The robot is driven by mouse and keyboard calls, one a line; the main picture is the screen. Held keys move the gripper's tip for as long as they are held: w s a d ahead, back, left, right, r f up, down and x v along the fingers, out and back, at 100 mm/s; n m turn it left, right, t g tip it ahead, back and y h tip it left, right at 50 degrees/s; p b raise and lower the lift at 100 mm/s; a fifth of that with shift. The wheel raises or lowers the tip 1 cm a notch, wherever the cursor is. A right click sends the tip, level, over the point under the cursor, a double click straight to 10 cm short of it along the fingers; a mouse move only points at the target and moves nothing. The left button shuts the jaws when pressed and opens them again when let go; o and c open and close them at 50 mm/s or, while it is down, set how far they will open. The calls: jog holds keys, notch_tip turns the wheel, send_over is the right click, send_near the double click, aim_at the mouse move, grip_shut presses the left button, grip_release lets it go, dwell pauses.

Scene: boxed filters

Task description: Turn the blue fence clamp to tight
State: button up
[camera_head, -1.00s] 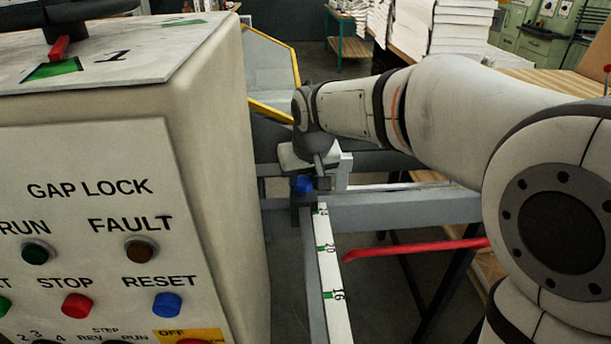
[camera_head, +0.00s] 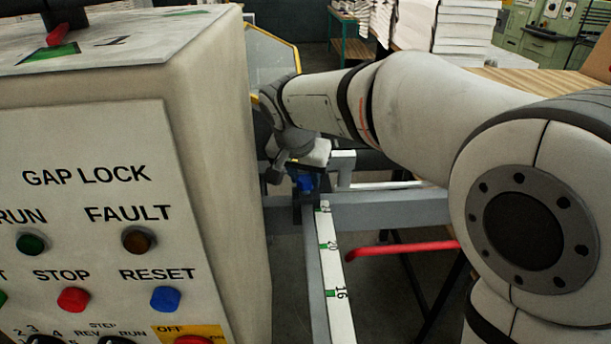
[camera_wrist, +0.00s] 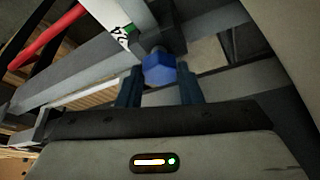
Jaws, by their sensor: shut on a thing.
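The blue fence clamp (camera_head: 305,184) is a small knob at the far end of the scaled rail, near the 24 mark. In the wrist view the blue clamp (camera_wrist: 159,69) shows as a faceted head between the two dark fingers. My gripper (camera_wrist: 160,85) is shut on it, one finger on each side. In the head view my gripper (camera_head: 304,172) reaches down to the clamp from above, with the wrist tilted. The fingertips are small and partly hidden there.
The white scale (camera_head: 330,270) runs along the grey rail towards me. A red bar (camera_head: 405,247) sticks out to its right. The large control cabinet (camera_head: 215,180) stands close on the left. A grey crossbeam (camera_head: 390,212) passes behind the red bar.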

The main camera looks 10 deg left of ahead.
dwell(0.4)
jog(key=o, duration=1)
jog(key=shift+c, duration=0.2)
jog(key=v, duration=0.7)
jog(key=shift+r+p, duration=0.35)
jog(key=shift+s, duration=0.15)
